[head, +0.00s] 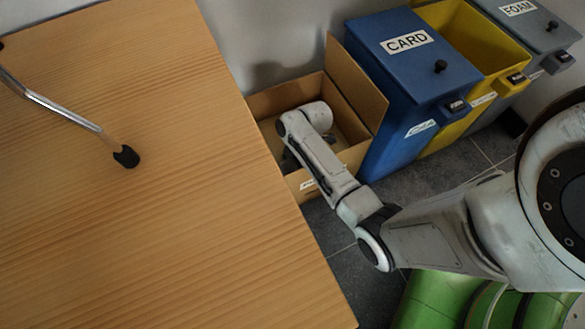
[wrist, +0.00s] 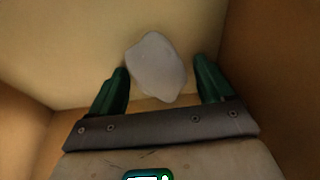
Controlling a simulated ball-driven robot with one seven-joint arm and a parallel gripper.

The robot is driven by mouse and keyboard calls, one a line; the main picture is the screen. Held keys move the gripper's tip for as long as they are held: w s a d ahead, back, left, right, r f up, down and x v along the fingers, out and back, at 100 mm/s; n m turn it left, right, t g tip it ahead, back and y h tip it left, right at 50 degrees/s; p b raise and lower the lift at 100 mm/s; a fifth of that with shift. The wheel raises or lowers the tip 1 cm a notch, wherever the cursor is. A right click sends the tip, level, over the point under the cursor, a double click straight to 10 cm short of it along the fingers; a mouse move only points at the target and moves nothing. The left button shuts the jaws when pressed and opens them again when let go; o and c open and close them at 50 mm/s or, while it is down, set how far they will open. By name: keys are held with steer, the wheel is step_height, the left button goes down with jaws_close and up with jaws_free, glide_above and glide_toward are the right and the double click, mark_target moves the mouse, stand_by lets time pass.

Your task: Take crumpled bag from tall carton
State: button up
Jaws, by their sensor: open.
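The tall carton (head: 352,90) is a brown cardboard box with an open flap, standing on the floor between the table and the blue bin. My arm reaches down into it, and my gripper is hidden inside it in the head view. In the wrist view, my gripper (wrist: 160,85) is open, with its two green fingers spread. A pale grey crumpled bag (wrist: 156,66) shows between and just beyond the fingertips, against the carton's light bottom. I cannot tell whether a finger touches it. The bag is not visible in the head view.
A wooden table (head: 150,220) fills the left, with a metal leg-like rod with a black tip (head: 126,157) on it. A blue CARD bin (head: 400,75), a yellow bin (head: 470,50) and a grey FOAM bin (head: 530,30) stand right of the carton. The carton's walls (wrist: 275,70) are close around the gripper.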

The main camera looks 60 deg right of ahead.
steer(key=c, duration=1)
steer(key=shift+r, duration=0.1)
steer(key=shift+c, duration=0.2)
